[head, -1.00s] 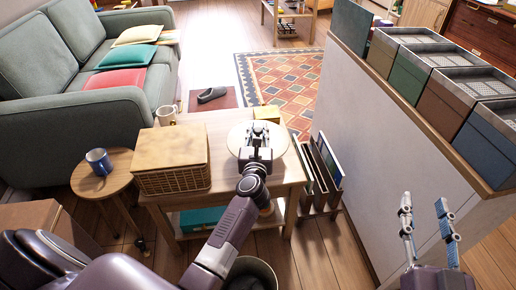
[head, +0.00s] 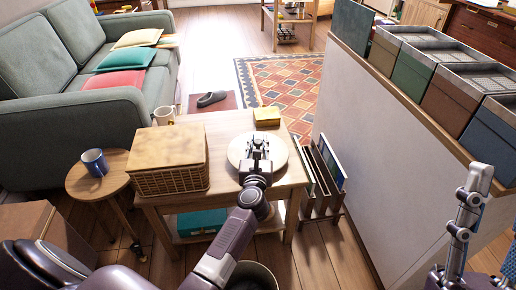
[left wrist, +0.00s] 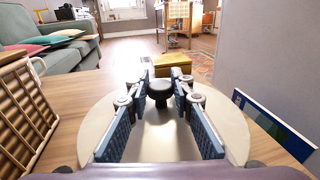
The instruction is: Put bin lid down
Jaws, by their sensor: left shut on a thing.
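The bin lid is a pale round disc (head: 283,152) with a dark knob (left wrist: 160,88). It is over the right part of the low wooden table (head: 222,124). It looks level and on or just above the tabletop; I cannot tell if it touches. My left gripper (head: 258,146) is shut on the lid's knob, one finger on each side in the left wrist view (left wrist: 160,98). A round bin (head: 262,272) stands on the floor at the bottom, partly hidden by my left arm. My right gripper (head: 490,215) is at the lower right, fingers apart and empty.
A wicker basket (head: 172,181) is left of the lid on the table, with a mug (head: 164,113) behind it. A small yellow box (head: 267,116) sits at the back edge. A rack of flat items (head: 322,175) stands right of the table, beside a white partition (head: 375,165).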

